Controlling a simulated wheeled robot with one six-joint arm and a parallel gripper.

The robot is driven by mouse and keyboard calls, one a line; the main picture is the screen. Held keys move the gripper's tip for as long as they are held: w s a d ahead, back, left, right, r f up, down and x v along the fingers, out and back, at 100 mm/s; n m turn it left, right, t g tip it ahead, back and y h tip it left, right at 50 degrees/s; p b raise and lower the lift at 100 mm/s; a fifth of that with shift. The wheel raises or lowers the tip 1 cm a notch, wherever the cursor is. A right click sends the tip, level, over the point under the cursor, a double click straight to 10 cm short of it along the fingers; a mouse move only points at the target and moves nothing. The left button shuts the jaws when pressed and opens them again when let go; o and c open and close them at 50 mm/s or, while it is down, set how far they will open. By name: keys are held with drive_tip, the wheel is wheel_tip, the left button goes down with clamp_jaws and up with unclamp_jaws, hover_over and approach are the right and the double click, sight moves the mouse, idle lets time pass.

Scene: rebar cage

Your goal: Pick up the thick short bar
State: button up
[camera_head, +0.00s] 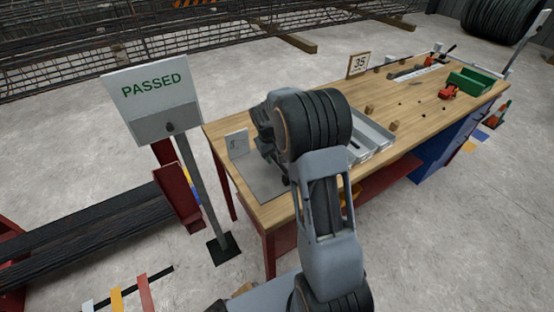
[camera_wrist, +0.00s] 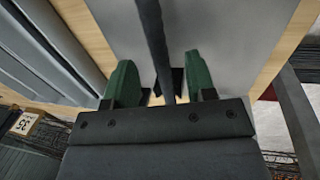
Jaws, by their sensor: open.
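In the wrist view a dark bar (camera_wrist: 153,38) runs from the top edge down between the two green fingers of my gripper (camera_wrist: 160,70). My gripper is open, with a gap on each side of the bar. The bar's near end is hidden by the gripper body, and its far end is out of frame. It looks like the thick short bar, though its full length does not show. A grey plate (camera_wrist: 230,35) lies beyond it on the wooden table.
A "PASSED" sign (camera_head: 155,90) stands left of the bench.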

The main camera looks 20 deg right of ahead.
drive_tip(key=shift+d+f, duration=0.2)
drive_tip(key=shift+f, duration=0.8)
drive_tip(key=shift+c, duration=0.3)
clamp_jaws()
drive_tip(key=shift+r, duration=0.1)
